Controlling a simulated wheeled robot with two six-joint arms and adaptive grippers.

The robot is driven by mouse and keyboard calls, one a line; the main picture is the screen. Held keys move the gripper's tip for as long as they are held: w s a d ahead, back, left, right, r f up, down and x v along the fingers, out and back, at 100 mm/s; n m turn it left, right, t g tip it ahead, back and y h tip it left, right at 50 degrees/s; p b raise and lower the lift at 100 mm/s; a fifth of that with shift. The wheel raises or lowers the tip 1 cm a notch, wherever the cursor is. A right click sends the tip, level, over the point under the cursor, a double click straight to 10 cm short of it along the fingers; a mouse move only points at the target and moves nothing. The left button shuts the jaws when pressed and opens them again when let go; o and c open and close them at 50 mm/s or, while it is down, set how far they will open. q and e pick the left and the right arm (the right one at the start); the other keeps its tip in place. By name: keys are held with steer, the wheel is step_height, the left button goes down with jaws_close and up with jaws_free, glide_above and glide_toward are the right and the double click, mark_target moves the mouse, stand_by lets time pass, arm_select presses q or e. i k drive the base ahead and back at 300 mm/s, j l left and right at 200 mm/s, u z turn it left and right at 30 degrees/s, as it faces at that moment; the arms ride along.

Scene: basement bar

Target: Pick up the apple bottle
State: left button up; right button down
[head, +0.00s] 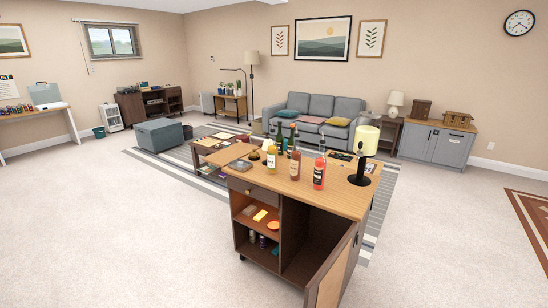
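Several bottles stand in a group on the wooden top of a bar cart (338,190) in the middle of the head view. They include a red bottle (319,174), an orange-brown bottle (295,166), a yellow bottle (272,160), a green bottle (279,141) and a dark bottle (291,141) behind. The labels are too small to read, so I cannot tell which is the apple bottle. Neither of my grippers is in view.
A lamp with a yellow shade (368,140) stands right of the bottles. The cart's door (333,273) hangs open at the front right. A low coffee table (204,148) is behind the cart. Carpet (130,235) is clear left and right.

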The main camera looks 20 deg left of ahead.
mark_target(272, 149)
steer(key=i+j+u, duration=0.2)
steer(key=u, duration=0.2)
steer(key=i+j+u, duration=0.2)
steer(key=u, duration=0.2)
steer(key=i+j+u, duration=0.1)
steer(key=u, duration=0.3)
steer(key=i+u, duration=0.4)
steer(key=i+z, duration=0.25)
steer(key=i, duration=0.2)
steer(key=i+j+z, duration=0.1)
steer(key=i+z, duration=0.2)
steer(key=i+j+z, duration=0.25)
steer(key=i, duration=0.3)
